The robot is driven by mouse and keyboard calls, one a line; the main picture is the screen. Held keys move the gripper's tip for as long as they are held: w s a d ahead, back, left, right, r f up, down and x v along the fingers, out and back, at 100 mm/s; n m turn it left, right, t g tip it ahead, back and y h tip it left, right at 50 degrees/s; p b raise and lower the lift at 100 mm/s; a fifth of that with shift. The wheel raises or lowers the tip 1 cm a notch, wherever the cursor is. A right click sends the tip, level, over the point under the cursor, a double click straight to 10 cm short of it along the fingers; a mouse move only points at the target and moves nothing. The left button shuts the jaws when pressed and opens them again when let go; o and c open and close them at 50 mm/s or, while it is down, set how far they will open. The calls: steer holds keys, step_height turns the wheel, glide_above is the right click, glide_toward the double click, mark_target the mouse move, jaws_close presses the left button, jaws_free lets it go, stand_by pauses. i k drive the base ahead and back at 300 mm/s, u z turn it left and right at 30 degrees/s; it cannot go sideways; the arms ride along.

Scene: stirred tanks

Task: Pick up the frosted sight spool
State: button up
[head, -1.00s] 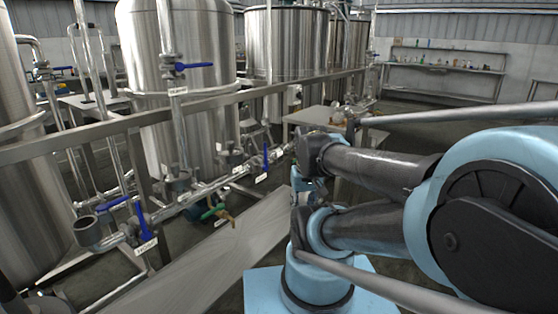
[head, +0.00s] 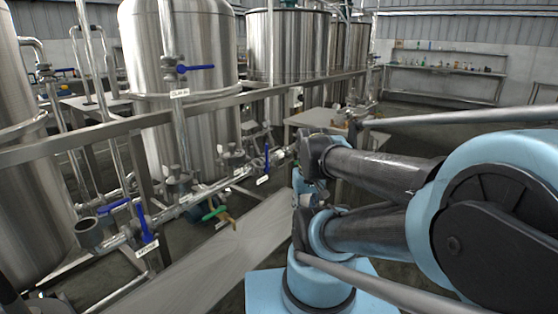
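I cannot pick out the frosted sight spool for certain. A horizontal pipe run (head: 192,200) with valves and joints crosses the left and middle of the head view, and its parts are too small to tell apart. My blue and black arm fills the right side, folded, with its dark joints near the middle of the picture. I cannot make out my gripper's fingers; they are out of view or hidden behind my arm links. My arm also hides part of the area behind it.
A blue-handled valve (head: 144,226) and an open grey pipe end (head: 89,232) stand at lower left. Steel tanks (head: 184,90) rise behind a metal rail (head: 205,104). A light table (head: 312,119) stands behind my arm. A shelf (head: 445,70) with small items is at the back wall.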

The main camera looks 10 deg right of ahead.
mark_target(285, 151)
steer(key=k, duration=0.65)
steer(key=z, duration=0.6)
steer(key=i, duration=1.6)
steer(key=u, duration=0.1)
